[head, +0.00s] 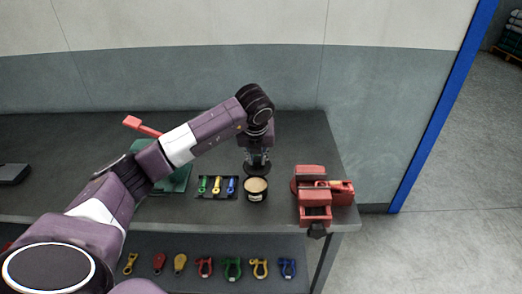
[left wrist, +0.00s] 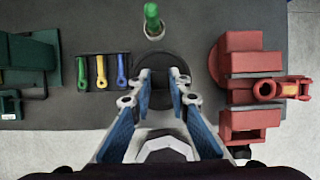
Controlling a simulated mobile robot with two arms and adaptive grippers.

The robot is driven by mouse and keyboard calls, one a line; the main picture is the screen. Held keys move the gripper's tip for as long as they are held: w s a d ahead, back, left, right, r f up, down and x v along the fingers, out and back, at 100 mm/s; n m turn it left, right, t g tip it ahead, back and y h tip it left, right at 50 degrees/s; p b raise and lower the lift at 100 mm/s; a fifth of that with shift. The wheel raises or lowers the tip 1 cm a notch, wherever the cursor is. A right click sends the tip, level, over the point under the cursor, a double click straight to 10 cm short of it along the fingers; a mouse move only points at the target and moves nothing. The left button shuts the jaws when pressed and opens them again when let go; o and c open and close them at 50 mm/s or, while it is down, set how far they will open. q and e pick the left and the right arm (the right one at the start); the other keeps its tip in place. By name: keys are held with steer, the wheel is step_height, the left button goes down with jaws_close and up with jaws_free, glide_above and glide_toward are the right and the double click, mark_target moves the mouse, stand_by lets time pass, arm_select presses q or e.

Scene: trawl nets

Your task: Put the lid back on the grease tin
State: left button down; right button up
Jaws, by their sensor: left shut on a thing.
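The grease tin (head: 256,193) stands upright and uncovered on the bench, a dark round tin with tan grease at its top. My left gripper (head: 257,162) points down just behind the tin. It is shut on the lid (head: 256,171), a flat black disc held level, which looks a little above and behind the tin in the head view. In the left wrist view the lid (left wrist: 165,64) shows beyond the fingertips of the left gripper (left wrist: 163,80). The tin cannot be made out in that view. My right gripper is not in view.
A red vise (head: 313,195) stands right of the tin. A dark tray (head: 217,196) with green, yellow and blue tools lies to the left. A green upright item (left wrist: 152,18) stands behind the lid. A green box (head: 178,180) with a red handle is partly behind my arm.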

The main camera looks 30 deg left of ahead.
mark_target(254, 166)
arm_select(q)
steer(key=shift+s+f, duration=0.1)
steer(key=shift+f, duration=0.05)
steer(key=shift+a+f, duration=0.15)
steer(key=shift+a, duration=0.05)
steer(key=shift+a+f+b, duration=0.3)
steer(key=shift+f+b, duration=0.05)
steer(key=shift+f, duration=0.55)
steer(key=shift+f+b, duration=0.35)
steer(key=shift+f, duration=0.05)
steer(key=shift+d+f+b, duration=0.2)
steer(key=shift+f+b, duration=0.2)
steer(key=shift+f, duration=0.35)
steer(key=shift+a+f+b, duration=0.1)
steer(key=shift+f+b, duration=0.85)
steer(key=shift+f, duration=0.15)
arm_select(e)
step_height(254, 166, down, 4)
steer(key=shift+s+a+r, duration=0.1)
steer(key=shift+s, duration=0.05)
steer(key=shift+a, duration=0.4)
